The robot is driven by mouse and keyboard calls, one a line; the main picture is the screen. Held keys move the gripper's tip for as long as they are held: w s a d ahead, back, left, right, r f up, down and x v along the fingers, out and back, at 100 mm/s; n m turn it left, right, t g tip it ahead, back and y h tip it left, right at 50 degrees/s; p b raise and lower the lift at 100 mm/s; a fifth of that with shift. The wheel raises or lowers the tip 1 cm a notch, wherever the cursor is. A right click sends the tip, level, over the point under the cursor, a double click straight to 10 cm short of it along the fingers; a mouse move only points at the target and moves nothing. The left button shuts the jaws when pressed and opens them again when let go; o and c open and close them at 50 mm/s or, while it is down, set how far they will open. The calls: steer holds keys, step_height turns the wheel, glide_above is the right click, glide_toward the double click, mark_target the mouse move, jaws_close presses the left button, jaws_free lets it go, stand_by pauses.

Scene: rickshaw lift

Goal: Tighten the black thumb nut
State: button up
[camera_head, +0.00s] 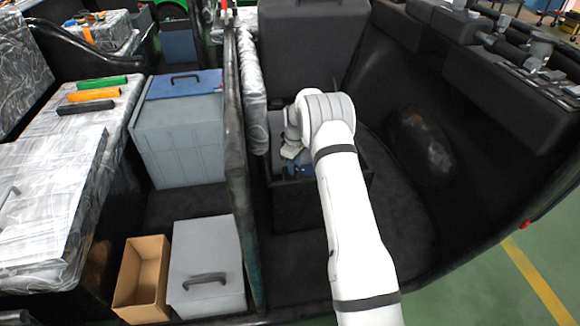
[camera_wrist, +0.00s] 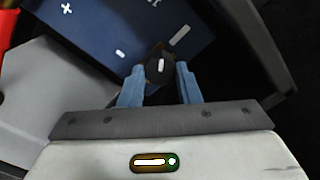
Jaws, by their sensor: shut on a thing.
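In the wrist view the black thumb nut (camera_wrist: 158,68) sits beside the dark blue box face, which bears white plus and minus marks. My gripper (camera_wrist: 159,78) has its two blue fingers on either side of the nut, shut on it. In the head view my gripper (camera_head: 292,168) reaches down into a black box in the vehicle's middle footwell. There the nut is too small and hidden by my arm to make out.
The blue battery-like box (camera_wrist: 115,30) lies close to the fingers, with a grey panel (camera_wrist: 60,90) at left. A black upright partition (camera_head: 236,150) stands left of my arm. A grey lidded box (camera_head: 205,265) and an open cardboard box (camera_head: 143,275) stand left of it.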

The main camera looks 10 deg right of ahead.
steer(key=m, duration=0.4)
steer(key=shift+s+d+f, duration=0.1)
steer(key=shift+d, duration=0.2)
steer(key=shift+m, duration=1.5)
steer(key=shift+s+f, duration=0.1)
steer(key=o, duration=1)
steer(key=shift+a, duration=0.15)
steer(key=shift+r, duration=0.35)
step_height(320, 180, up, 7)
steer(key=shift+r+p, duration=0.2)
steer(key=shift+p, duration=0.1)
